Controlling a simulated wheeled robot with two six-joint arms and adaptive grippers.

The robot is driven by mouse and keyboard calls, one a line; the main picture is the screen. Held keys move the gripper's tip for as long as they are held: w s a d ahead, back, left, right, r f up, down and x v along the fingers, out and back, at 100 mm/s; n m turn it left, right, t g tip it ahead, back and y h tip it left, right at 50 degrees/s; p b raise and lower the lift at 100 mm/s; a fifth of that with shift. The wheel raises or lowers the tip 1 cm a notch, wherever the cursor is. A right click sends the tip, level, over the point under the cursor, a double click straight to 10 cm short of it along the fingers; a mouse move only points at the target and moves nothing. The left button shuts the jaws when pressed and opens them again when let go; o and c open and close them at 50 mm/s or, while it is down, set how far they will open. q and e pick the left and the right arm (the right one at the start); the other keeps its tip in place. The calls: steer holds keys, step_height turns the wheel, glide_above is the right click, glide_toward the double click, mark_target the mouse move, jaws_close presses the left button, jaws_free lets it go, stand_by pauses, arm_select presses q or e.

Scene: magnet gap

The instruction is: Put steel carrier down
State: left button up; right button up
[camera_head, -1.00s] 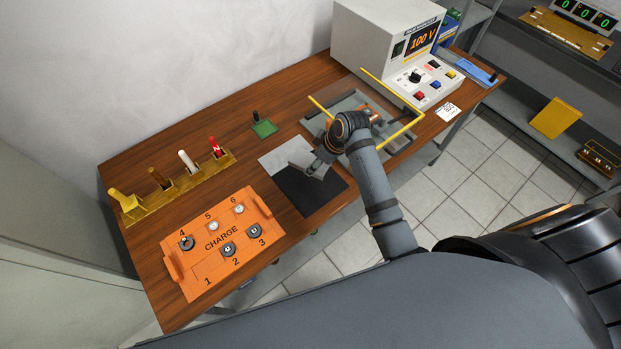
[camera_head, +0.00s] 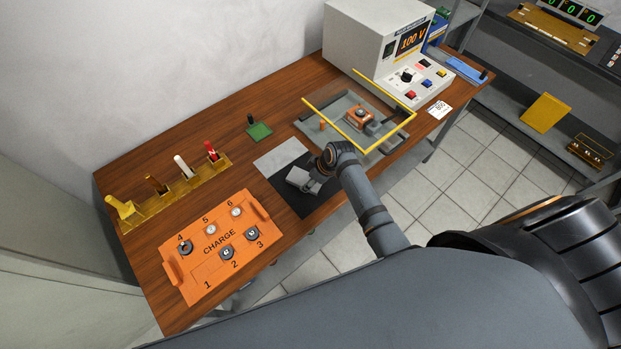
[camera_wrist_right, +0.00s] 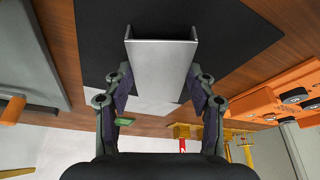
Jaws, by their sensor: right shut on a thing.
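The steel carrier (camera_head: 298,178) is a silver-grey channel-shaped piece. My right gripper (camera_head: 312,181) is shut on it. In the right wrist view the carrier (camera_wrist_right: 160,68) sits between the two fingers (camera_wrist_right: 160,100), with the dark part of the pad behind it. In the head view it is over the dark part of the pad (camera_head: 305,207), near the border with the light grey part (camera_head: 276,158). I cannot tell whether it touches the pad. My left gripper is not in view.
An orange CHARGE tray (camera_head: 195,286) lies at the near left. A yellow rack (camera_head: 160,200) with several handled tools stands behind it. A grey fixture (camera_head: 335,112) with a yellow frame is beyond the pad. A white 100 V unit (camera_head: 360,50) stands at the back.

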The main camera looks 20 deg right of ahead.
steer(key=o, duration=1.3)
steer(key=shift+c, duration=0.2)
steer(key=v, duration=1.2)
steer(key=shift+b, duration=0.3)
steer(key=shift+a, duration=0.1)
